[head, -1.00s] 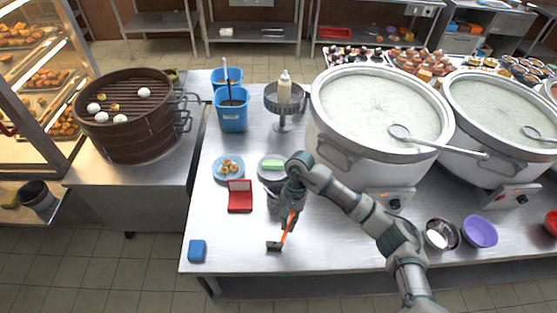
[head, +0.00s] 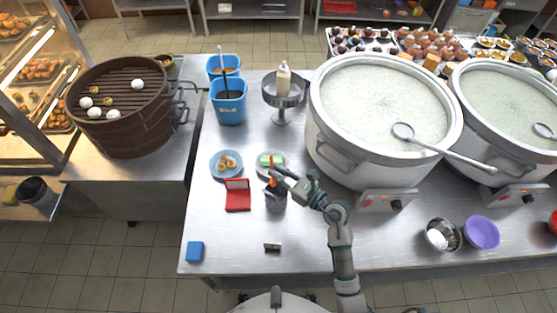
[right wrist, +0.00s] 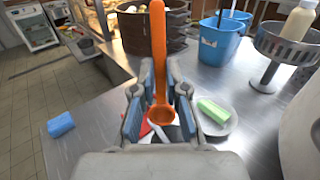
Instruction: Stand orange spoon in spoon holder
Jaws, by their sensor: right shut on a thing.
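The orange spoon (right wrist: 158,45) is held in my right gripper (head: 276,182), which is shut on it. In the right wrist view its long handle runs up between the fingers and its rounded end sits low between them. My left gripper is not in view.
A red open box (head: 237,196) stands left of the holder. A plate with a green block (head: 271,160) is behind it. A large stockpot (head: 330,150) stands to the right. A small dark stand (head: 272,247) and a blue block (head: 195,251) lie near the front edge.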

